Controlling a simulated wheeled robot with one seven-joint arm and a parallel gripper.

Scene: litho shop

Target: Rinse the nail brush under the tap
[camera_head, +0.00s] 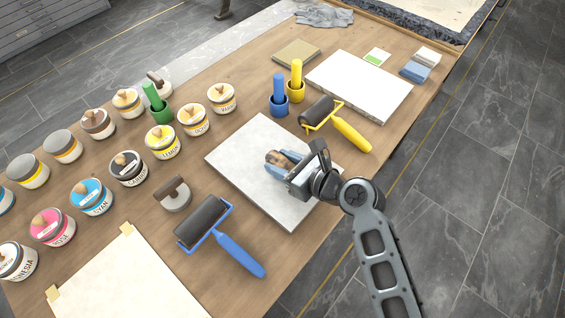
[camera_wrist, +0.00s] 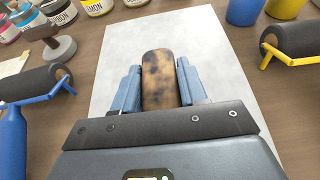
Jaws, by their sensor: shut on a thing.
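The nail brush (camera_head: 275,157) is a rounded, tan wooden block with dark stains. It also shows in the wrist view (camera_wrist: 160,78), upright in that picture between the two blue fingers. My gripper (camera_head: 284,163) is shut on it over the pale grey slab (camera_head: 240,150) on the table. The bristles are hidden, and I cannot tell whether the brush touches the slab. No tap or sink is in view.
The wooden table (camera_head: 330,150) is crowded. A blue-handled roller (camera_head: 205,220) lies left of the slab, and a yellow-handled roller (camera_head: 350,133) right of it. Several ink tins (camera_head: 127,168) stand at left. A white slab (camera_head: 360,85) lies behind; grey floor (camera_head: 480,180) is clear at right.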

